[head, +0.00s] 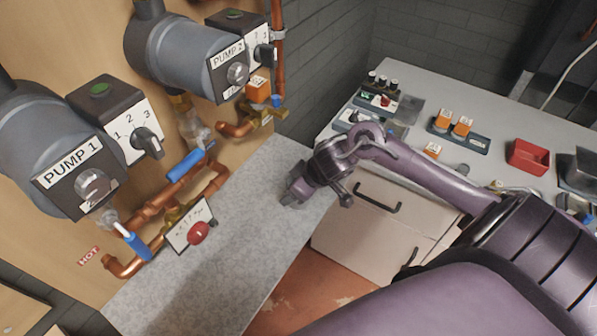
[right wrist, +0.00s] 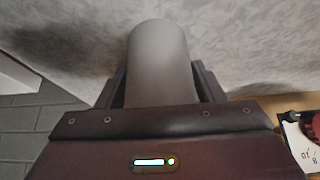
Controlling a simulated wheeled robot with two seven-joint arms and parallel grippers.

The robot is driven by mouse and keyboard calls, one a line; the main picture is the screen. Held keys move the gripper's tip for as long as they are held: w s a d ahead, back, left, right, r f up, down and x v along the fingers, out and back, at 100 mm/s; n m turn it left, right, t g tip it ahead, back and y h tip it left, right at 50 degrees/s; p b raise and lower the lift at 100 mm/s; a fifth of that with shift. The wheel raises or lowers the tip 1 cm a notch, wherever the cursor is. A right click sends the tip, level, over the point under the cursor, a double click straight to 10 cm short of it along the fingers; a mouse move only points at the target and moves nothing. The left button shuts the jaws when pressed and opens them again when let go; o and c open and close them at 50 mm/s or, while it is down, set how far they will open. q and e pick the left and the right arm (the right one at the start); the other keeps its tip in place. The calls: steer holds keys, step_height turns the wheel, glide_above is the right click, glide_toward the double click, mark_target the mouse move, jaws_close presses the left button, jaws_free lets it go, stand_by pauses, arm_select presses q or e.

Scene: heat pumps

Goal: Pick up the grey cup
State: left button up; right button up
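The grey cup (right wrist: 160,62) is large in the middle of the right wrist view, between the two fingers of my right gripper (right wrist: 160,85). One finger is close along each side of it. I cannot tell whether the fingers press on it or leave a thin gap. In the head view my right gripper (head: 296,192) is low over the grey countertop, near its right edge. I cannot make out the cup there; the gripper seems to hide it. My left gripper is not in view.
The grey countertop (head: 225,262) is mostly bare. Copper pipes, blue valve handles (head: 185,165) and a red knob (head: 198,233) stick out from the pump panel on the left. A white table (head: 480,100) with a red bin (head: 528,157) stands at the back right.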

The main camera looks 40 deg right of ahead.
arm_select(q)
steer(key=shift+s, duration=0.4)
arm_select(e)
steer(key=c, duration=0.7)
steer(key=shift+o, duration=0.2)
steer(key=shift+r, duration=0.1)
